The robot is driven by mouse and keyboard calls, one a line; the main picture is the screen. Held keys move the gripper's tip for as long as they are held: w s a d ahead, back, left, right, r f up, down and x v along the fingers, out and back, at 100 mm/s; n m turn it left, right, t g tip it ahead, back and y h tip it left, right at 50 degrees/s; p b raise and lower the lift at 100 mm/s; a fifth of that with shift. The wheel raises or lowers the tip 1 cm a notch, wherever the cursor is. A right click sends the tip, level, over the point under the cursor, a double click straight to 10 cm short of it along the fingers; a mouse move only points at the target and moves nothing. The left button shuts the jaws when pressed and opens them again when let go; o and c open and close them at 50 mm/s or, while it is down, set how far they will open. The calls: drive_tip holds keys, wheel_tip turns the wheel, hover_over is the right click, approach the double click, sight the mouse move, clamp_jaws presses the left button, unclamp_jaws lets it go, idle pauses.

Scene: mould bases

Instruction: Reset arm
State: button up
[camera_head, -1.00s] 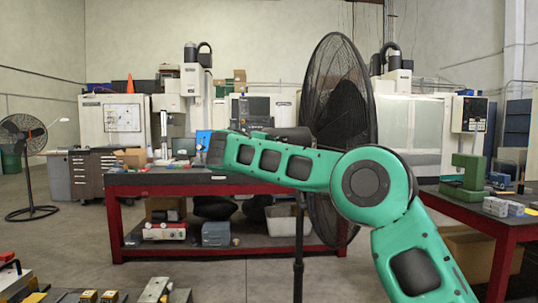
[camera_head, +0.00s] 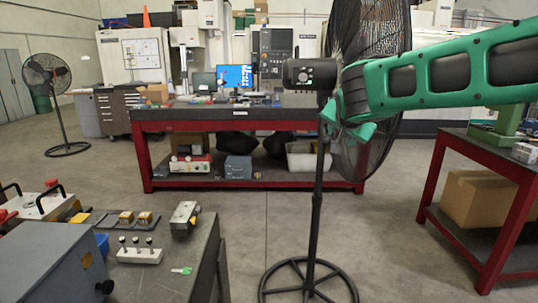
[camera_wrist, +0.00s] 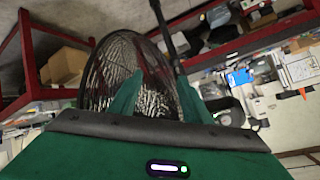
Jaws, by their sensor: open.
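My arm reaches in from the right in the head view, and my gripper (camera_head: 345,122) is at its left end, in front of the large black fan (camera_head: 372,30). In the wrist view my gripper (camera_wrist: 158,88) shows two green fingers spread apart with nothing between them. The fan's wire cage (camera_wrist: 115,75) lies beyond the fingers there. The arm and gripper hide part of the fan in the head view.
The fan's stand (camera_head: 318,215) rises from the floor in the middle. A red-framed workbench (camera_head: 225,127) stands behind it. A grey table (camera_head: 200,245) is at the lower left, and a red-framed table (camera_head: 452,148) at the right.

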drive_tip(key=s+d+f+n+g+y, duration=0.1)
drive_tip(key=s+d+f+n+g, duration=0.15)
drive_tip(key=s+f, duration=0.6)
drive_tip(key=s+d+f+n+g, duration=0.2)
drive_tip(key=s+d+f+n, duration=0.15)
drive_tip(key=s, duration=0.95)
drive_tip(key=s+d+f+n+g+y, duration=0.1)
drive_tip(key=s+d+f+n+g, duration=0.15)
drive_tip(key=s+f, duration=0.6)
drive_tip(key=s+d+m+g, duration=0.2)
drive_tip(key=s+d, duration=0.3)
drive_tip(key=s, duration=0.3)
drive_tip(key=s+d+m+g, duration=0.2)
drive_tip(key=s+d+m, duration=0.3)
drive_tip(key=s, duration=0.4)
drive_tip(key=shift+d+f, duration=0.2)
drive_tip(key=shift+d, duration=0.25)
drive_tip(key=shift+s, duration=0.1)
